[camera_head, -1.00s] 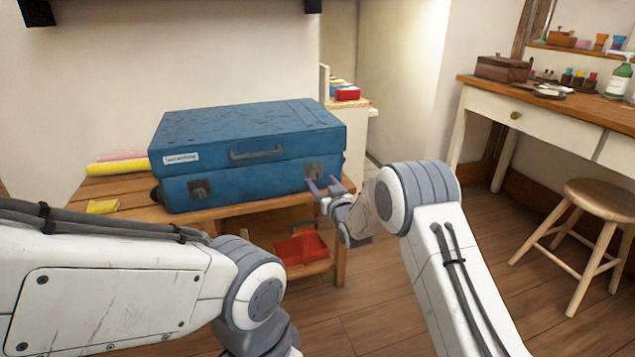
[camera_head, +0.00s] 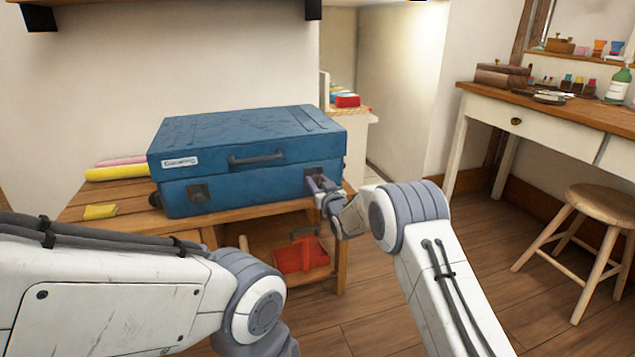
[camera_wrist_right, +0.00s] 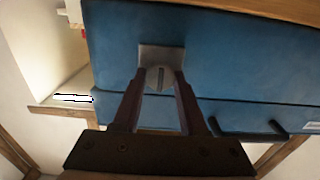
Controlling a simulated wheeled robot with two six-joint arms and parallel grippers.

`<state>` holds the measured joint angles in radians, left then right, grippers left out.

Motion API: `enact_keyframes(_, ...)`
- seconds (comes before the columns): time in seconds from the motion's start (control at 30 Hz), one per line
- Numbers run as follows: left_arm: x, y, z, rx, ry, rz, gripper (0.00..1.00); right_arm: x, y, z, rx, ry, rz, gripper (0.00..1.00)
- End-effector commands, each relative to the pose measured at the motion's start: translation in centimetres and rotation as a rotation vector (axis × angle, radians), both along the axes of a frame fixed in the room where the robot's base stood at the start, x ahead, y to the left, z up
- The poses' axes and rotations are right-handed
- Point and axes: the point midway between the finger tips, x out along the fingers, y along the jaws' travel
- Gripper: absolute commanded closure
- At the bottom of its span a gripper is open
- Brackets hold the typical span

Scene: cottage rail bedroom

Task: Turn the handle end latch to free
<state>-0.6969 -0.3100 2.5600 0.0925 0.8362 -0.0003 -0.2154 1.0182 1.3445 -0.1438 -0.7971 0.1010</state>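A blue suitcase (camera_head: 240,150) lies flat on a wooden bench, its handle (camera_head: 256,158) facing me. It has a left latch (camera_head: 198,194) and a right latch on its front. The right latch shows in the right wrist view as a metal plate (camera_wrist_right: 150,55) with a round slotted knob (camera_wrist_right: 158,79). The slot runs roughly upright in that view. My right gripper (camera_head: 320,185) is at the right latch, with its fingers (camera_wrist_right: 160,82) on either side of the knob; whether they touch it, I cannot tell. My left gripper is out of view.
The bench (camera_head: 130,196) also bears yellow and pink rolls (camera_head: 125,170) and a yellow cloth (camera_head: 100,211). A red container (camera_head: 300,256) sits on its lower shelf. A dressing table (camera_head: 540,118) and a stool (camera_head: 600,205) stand at right. Open floor lies between.

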Motion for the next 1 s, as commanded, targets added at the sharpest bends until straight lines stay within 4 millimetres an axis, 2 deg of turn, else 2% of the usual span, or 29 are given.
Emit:
enact_keyframes(0.27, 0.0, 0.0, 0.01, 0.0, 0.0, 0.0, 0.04, -0.03, 0.01, -0.01, -0.037, -0.012, 0.0, 1.0)
enact_keyframes(0.47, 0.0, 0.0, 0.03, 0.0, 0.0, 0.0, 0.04, -0.03, 0.04, -0.02, -0.139, -0.046, 0.0, 1.0)
enact_keyframes(1.0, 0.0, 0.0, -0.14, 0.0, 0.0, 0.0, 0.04, -0.08, 0.19, -0.13, -0.608, -0.2, 0.0, 1.0)
